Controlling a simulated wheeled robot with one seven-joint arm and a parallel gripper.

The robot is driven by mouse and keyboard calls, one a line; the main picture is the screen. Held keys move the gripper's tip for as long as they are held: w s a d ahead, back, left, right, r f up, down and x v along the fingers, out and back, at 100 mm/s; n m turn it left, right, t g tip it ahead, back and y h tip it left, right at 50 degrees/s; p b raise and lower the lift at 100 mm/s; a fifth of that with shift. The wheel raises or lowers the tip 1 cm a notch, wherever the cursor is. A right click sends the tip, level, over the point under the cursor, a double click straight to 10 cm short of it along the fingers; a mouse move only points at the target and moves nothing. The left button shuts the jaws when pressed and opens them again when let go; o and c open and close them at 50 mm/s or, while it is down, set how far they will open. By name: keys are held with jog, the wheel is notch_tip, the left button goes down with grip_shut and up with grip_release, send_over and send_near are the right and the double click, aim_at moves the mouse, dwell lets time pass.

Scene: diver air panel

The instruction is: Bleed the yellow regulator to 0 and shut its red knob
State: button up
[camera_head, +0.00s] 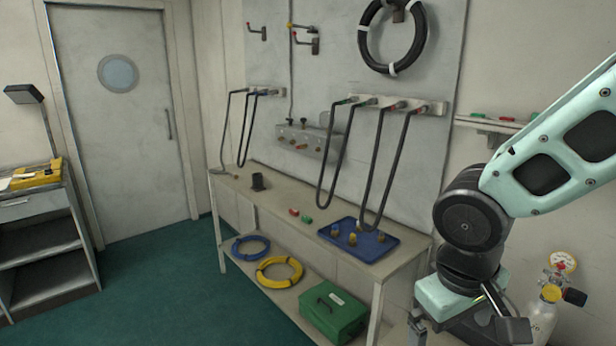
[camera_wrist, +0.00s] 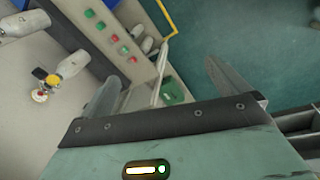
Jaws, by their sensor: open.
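A brass-yellow regulator (camera_head: 549,291) sits on top of a pale cylinder (camera_head: 541,322) at the lower right of the head view. It carries a round white gauge (camera_head: 563,262) with red on its face, and a dark knob (camera_head: 575,297). The gauge reading is too small to tell. In the wrist view the regulator (camera_wrist: 52,79) is small at the left, with a red-and-white round part (camera_wrist: 40,96). I cannot make out a separate red knob. My gripper (camera_wrist: 165,88) is open and empty, its fingers apart from the regulator. In the head view it is left of the cylinder.
A workbench (camera_head: 268,203) with a blue tray (camera_head: 388,246) stands along the wall; hoses hang above it. A green case (camera_head: 335,312) sits on its lower shelf. A wall shelf (camera_head: 486,124) holds red and green pieces. Green floor (camera_head: 190,275) is clear at left.

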jog(key=s+a+n, duration=0.1)
jog(key=s+a, duration=0.1)
jog(key=s, duration=0.1)
jog(key=s+a+n+y+b, duration=0.1)
jog(key=s+a, duration=0.1)
jog(key=s, duration=0.2)
jog(key=s+a+f+n+g+y, duration=0.1)
jog(key=s+a, duration=0.1)
jog(key=s, duration=0.2)
jog(key=shift+s+n, duration=0.1)
jog(key=shift+n, duration=0.3)
jog(key=shift+c, duration=0.7)
jog(key=shift+s+a, duration=0.2)
jog(key=shift+s, duration=0.1)
jog(key=c, duration=1.2)
jog(key=shift+o, duration=0.2)
jog(key=w+d+r+m+y, duration=0.1)
jog(key=w+d+m, duration=0.1)
jog(key=w, duration=1.3)
jog(key=w+d+m+t+p, duration=0.1)
jog(key=w+d+m+t, duration=0.1)
jog(key=w+d, duration=1.25)
jog(key=m+t+h+p, duration=0.2)
jog(key=m, duration=0.2)
send_near(562, 264)
jog(key=shift+p+x, duration=1.1)
jog(key=shift+x, duration=2.7)
